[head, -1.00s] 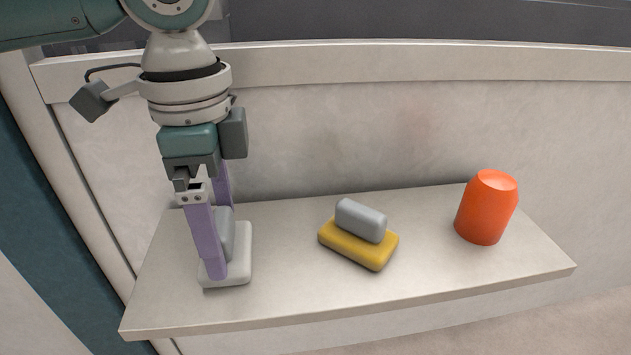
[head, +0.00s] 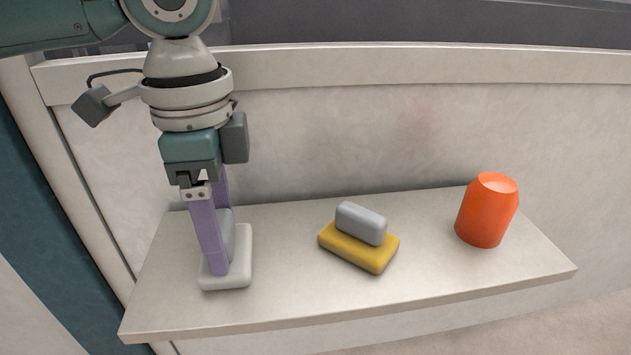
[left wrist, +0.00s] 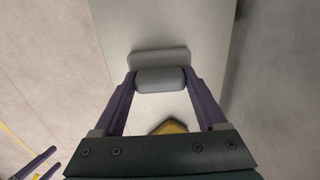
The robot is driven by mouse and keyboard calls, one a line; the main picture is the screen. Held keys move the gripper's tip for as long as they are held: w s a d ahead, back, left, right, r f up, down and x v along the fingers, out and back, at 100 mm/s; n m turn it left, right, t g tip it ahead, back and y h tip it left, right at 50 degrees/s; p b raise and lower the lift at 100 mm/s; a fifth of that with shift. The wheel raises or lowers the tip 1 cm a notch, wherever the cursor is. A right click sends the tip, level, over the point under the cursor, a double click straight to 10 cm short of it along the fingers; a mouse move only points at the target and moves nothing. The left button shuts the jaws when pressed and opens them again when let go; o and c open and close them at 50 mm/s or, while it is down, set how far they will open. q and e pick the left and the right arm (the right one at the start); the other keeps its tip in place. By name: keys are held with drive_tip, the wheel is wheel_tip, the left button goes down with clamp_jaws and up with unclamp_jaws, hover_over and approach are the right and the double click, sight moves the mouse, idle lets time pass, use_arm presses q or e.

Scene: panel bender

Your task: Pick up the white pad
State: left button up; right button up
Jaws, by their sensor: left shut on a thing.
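The white pad (head: 240,262) is a flat white block with a grey grip on top (head: 229,236), at the left end of the shelf in the head view. My left gripper (head: 222,250) points straight down with its purple fingers shut on the pad's grey grip. The left wrist view shows the grey grip (left wrist: 162,80) between both fingers, with the pad's base (left wrist: 160,60) showing beyond it. The pad appears level and at the shelf surface; a gap beneath it cannot be made out.
A yellow pad (head: 358,250) with a grey grip (head: 361,222) lies mid-shelf. An orange rounded container (head: 487,210) stands at the right. The shelf (head: 300,295) is clear between and in front of them. A pale wall panel (head: 400,130) rises behind.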

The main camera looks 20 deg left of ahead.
use_arm(q)
drive_tip(key=shift+r, duration=0.1)
wheel_tip(320, 180, up, 19)
drive_tip(key=p, duration=0.8)
drive_tip(key=shift+r+p, duration=0.4)
drive_tip(key=shift+r, duration=0.05)
